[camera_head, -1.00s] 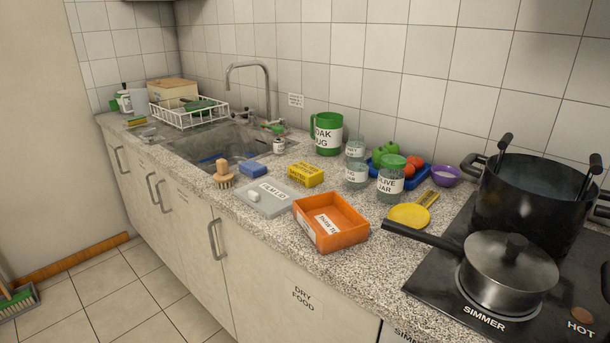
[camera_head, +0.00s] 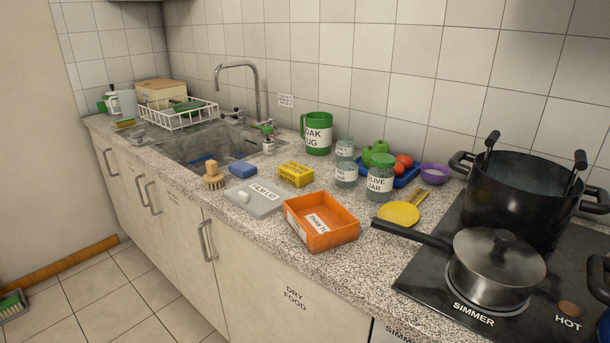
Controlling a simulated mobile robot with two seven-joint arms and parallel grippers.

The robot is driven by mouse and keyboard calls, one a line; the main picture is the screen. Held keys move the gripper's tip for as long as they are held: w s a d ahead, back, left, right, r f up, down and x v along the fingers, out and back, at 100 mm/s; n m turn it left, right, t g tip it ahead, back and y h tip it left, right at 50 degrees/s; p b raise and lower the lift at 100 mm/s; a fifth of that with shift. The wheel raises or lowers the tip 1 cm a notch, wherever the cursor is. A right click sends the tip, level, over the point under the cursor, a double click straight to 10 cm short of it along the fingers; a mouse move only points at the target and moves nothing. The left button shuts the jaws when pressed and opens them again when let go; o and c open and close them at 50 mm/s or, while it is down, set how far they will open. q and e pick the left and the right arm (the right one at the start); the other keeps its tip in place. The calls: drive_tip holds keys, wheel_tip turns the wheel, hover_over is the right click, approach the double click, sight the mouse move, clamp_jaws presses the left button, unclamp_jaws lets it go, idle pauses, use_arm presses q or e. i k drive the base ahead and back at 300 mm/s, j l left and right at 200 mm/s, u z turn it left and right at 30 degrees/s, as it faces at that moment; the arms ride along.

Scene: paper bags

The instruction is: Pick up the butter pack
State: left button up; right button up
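The butter pack (camera_head: 296,174) is a small yellow box with dark lettering. It lies on the speckled counter in the middle of the head view, behind the grey labelled board (camera_head: 256,197) and the orange tray (camera_head: 321,221). It looks clear of both, and its top and front are in plain sight. Neither of my grippers is in view.
A blue sponge (camera_head: 243,170) and a wooden brush (camera_head: 213,175) lie left of the pack, by the sink (camera_head: 203,146). The green mug (camera_head: 317,134) and glass jars (camera_head: 381,182) stand behind and right. Pots stand on the stove (camera_head: 425,278) at right.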

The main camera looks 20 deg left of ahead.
sight(295, 173)
drive_tip(key=j+z, duration=0.15)
drive_tip(key=z, duration=0.3)
drive_tip(key=j+z, duration=0.2)
drive_tip(key=z, duration=0.3)
drive_tip(key=j+z, duration=0.45)
drive_tip(key=j, duration=0.3)
drive_tip(key=k+j+z, duration=0.1)
drive_tip(key=j, duration=0.3)
drive_tip(key=k+j+z, duration=0.1)
drive_tip(key=j, duration=0.25)
